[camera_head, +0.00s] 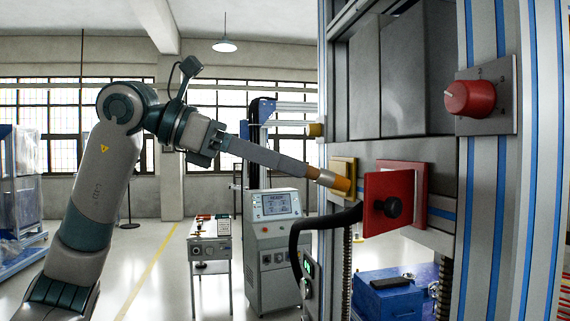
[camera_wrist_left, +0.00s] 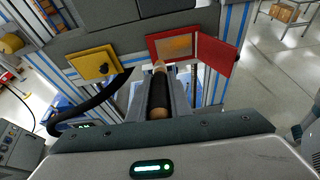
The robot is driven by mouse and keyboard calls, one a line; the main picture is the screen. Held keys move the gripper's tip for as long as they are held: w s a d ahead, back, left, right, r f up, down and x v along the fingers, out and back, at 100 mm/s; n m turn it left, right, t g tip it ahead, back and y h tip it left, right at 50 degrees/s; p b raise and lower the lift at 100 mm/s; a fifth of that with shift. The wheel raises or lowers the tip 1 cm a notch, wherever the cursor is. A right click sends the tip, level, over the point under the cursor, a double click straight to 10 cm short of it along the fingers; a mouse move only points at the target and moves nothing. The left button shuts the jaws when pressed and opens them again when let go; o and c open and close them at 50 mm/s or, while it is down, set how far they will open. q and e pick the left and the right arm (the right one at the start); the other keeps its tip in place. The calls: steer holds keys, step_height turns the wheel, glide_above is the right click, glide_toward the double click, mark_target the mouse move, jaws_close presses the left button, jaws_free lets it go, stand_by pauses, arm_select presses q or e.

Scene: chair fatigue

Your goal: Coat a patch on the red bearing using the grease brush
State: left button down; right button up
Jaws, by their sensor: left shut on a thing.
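My left gripper (camera_head: 272,160) is shut on the grease brush (camera_head: 293,168), which points right toward the machine. In the left wrist view, the brush's dark grip (camera_wrist_left: 158,92) lies between the fingers of my left gripper (camera_wrist_left: 161,88). Its pale tip (camera_wrist_left: 160,66) points at the lower edge of a red-framed opening (camera_wrist_left: 157,43). An orange-tan surface (camera_wrist_left: 180,45) shows inside; I cannot tell whether it is the red bearing. The red door (camera_head: 377,190) is swung open and hides the opening in the head view. Contact at the tip cannot be told. My right gripper is not in view.
A yellow door (camera_wrist_left: 93,62) with a black knob is closed left of the red opening. A black hose (camera_head: 312,221) curves below. A red knob (camera_head: 470,98) sticks out at upper right. A console (camera_head: 274,240) and a small bench (camera_head: 210,250) stand behind. Open floor lies left.

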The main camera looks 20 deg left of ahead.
mark_target(320, 169)
arm_select(q)
steer(key=shift+s+a, duration=0.45)
steer(key=shift+a, duration=0.2)
steer(key=shift+s+a, duration=0.45)
steer(key=shift+a, duration=0.2)
steer(key=shift+w+d, duration=0.1)
steer(key=shift+d, duration=0.05)
stand_by(1.0)
steer(key=shift+r+x, duration=0.2)
steer(key=shift+x, duration=0.95)
steer(key=shift+r+x, duration=0.25)
steer(key=shift+x, duration=0.95)
steer(key=shift+r+x, duration=0.2)
steer(key=shift+x, duration=0.95)
steer(key=shift+w+d, duration=0.15)
steer(key=shift+d, duration=0.05)
steer(key=shift+w+d+p, duration=0.3)
steer(key=shift+w+d, duration=0.15)
steer(key=shift+d, duration=0.2)
